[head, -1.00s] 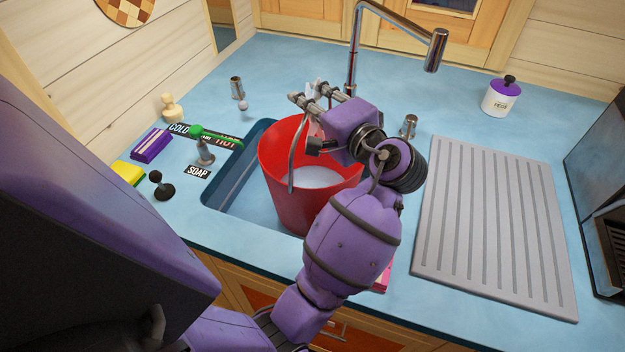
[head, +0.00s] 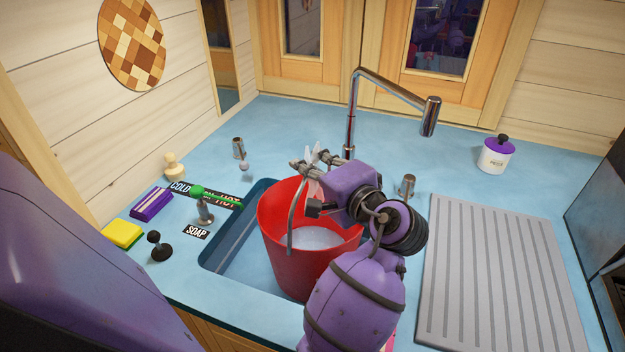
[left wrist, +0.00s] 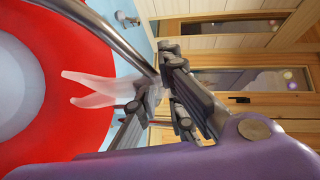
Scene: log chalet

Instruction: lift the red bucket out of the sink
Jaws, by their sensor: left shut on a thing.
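The red bucket (head: 300,262) stands upright within the sink (head: 235,240), with pale liquid inside. I cannot tell whether its base touches the sink floor. Its grey metal handle (head: 292,222) is raised. My left gripper (head: 313,170) is above the bucket's far rim, shut on the handle. In the left wrist view the handle (left wrist: 122,38) runs into the jaws of the gripper (left wrist: 148,92), and the red rim (left wrist: 98,40) curves beside it. My forearm hides the bucket's right side and part of the sink. My right gripper is out of view.
A tall chrome faucet (head: 352,105) stands behind the gripper. Left of the sink are a green-handled tap (head: 205,205), a black knob (head: 160,245) and a sponge (head: 122,235). A grey ribbed drainboard (head: 490,270) lies right, with a purple-lidded jar (head: 496,155) behind it.

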